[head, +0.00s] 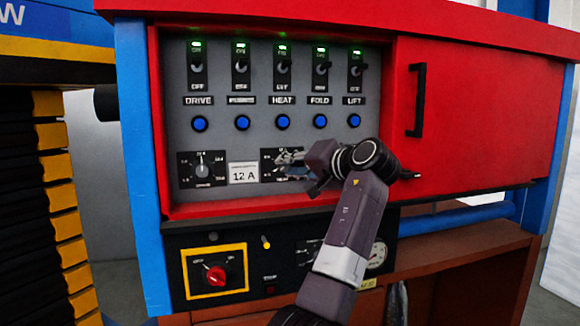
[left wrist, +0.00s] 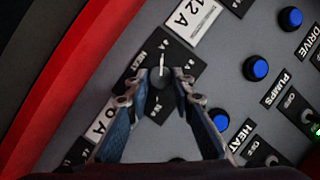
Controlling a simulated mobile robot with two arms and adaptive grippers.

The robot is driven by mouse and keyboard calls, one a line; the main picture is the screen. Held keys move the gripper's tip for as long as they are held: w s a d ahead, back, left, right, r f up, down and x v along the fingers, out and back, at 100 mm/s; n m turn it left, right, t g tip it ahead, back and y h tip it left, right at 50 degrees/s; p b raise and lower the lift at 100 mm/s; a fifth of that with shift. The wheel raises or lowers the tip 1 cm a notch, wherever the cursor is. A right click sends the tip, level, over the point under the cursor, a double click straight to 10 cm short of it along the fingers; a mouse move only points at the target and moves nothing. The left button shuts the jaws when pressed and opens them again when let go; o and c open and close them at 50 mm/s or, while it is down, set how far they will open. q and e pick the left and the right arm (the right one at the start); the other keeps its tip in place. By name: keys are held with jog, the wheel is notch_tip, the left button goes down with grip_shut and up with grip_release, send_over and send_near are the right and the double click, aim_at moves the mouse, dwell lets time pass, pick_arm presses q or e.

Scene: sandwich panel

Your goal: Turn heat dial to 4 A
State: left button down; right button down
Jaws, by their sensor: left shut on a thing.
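My right gripper is not in view.
A 12 A placard (head: 243,173) and the drive dial (head: 203,170) are left of the heat dial. Blue buttons (head: 283,122) and switches with green lights (head: 283,65) sit above. A red rotary switch (head: 216,276) is below. A red door with a black handle (head: 416,100) is right.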

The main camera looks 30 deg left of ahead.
pick_arm(q)
jog(key=shift+f, duration=0.3)
jog(key=c, duration=2)
grip_release()
jog(key=shift+c, duration=0.2)
jog(key=o, duration=0.4)
jog(key=shift+r, duration=0.15)
jog(key=shift+d, duration=0.1)
jog(key=v, duration=1.2)
